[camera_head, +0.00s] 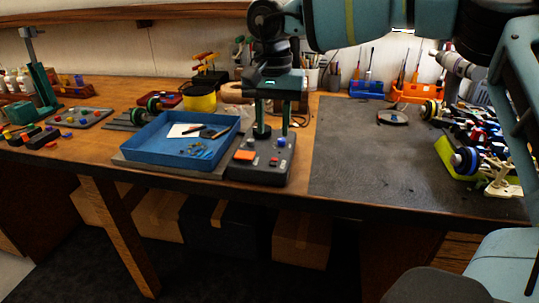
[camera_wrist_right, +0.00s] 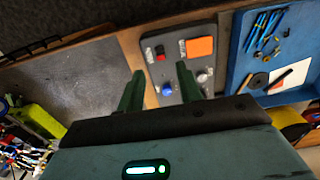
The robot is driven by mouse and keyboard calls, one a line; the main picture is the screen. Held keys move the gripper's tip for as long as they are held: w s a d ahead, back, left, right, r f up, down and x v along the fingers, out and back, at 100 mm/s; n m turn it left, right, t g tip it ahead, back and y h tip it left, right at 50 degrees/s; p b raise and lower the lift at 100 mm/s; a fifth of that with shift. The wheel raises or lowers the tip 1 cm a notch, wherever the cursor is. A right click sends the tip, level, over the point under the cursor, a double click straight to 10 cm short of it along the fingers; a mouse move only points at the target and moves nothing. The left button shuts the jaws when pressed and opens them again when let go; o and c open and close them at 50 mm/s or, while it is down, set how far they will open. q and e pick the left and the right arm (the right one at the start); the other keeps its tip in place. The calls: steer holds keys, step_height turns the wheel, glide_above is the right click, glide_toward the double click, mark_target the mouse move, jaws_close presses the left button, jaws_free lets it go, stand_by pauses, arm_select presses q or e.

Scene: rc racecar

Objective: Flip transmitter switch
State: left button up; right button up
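The transmitter, a dark grey box (camera_head: 262,174), sits near the front edge of the bench. Its top carries an orange pad (camera_head: 244,155), a blue knob (camera_head: 280,142), a small red control (camera_head: 273,161) and silver parts. In the right wrist view the transmitter (camera_wrist_right: 182,32) shows its red control (camera_wrist_right: 160,52), blue knob (camera_wrist_right: 167,89) and a silver knob or toggle (camera_wrist_right: 203,76). My right gripper (camera_head: 274,131) points down over the transmitter's back part, fingers apart and empty; its fingers also show in the wrist view (camera_wrist_right: 158,72). Contact cannot be told. My left gripper is out of view.
A blue tray (camera_head: 150,143) with small parts stands just left of the transmitter. A dark mat (camera_head: 350,160) lies to the right, mostly bare. A car chassis (camera_head: 465,160) is at its right end. A yellow round container (camera_head: 200,99) stands behind the tray.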

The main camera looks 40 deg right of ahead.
mark_target(273, 164)
step_height(273, 164, down, 8)
steer(key=shift+s+r, duration=0.15)
stand_by(0.4)
jaws_close()
